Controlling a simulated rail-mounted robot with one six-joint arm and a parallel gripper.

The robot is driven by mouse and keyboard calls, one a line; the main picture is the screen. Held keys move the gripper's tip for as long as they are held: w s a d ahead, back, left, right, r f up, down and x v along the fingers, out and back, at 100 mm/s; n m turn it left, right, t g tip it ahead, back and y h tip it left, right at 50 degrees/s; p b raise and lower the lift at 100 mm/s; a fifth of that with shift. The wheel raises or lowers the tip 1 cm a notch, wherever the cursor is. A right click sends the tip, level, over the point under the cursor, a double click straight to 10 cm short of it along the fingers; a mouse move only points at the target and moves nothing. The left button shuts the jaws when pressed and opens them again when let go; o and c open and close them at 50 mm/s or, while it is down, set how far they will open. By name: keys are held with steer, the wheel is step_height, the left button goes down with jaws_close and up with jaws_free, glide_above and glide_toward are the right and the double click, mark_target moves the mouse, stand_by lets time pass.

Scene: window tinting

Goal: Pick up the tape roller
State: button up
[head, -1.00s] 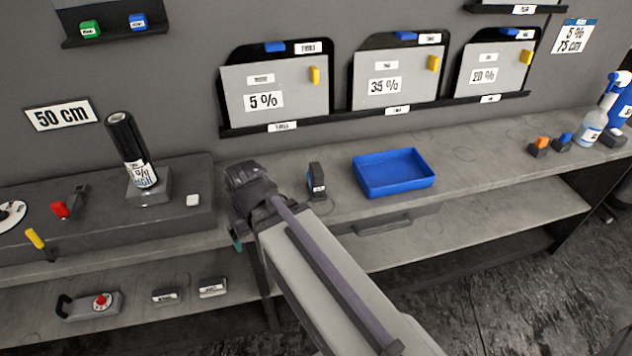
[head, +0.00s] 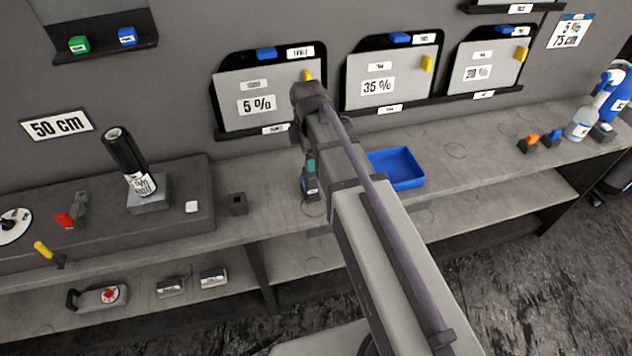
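A dark upright item with a small white label (head: 312,196) stands on the bench, left of the blue tray; it may be the tape roller, but the label is too small to read. My gripper (head: 311,168) points down directly over this item, with a teal part showing just above it. My wrist and forearm hide much of the gripper, so I cannot tell whether the fingers are open or touch the item.
The blue tray (head: 402,168) is partly behind my arm. A small, seemingly empty dark holder (head: 238,204) stands to the left. A black roll (head: 124,150) stands on a raised block. Sheet racks (head: 390,78) line the wall behind. A bottle (head: 581,124) is far right.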

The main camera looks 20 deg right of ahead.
mark_target(310, 176)
steer(key=f+b, duration=1)
steer(key=f, duration=0.1)
steer(key=shift+w+d, duration=0.15)
steer(key=shift+w, duration=0.05)
steer(key=shift+r, duration=0.2)
steer(key=c, duration=1.1)
step_height(310, 176, up, 10)
steer(key=p, duration=1)
steer(key=shift+r, duration=0.15)
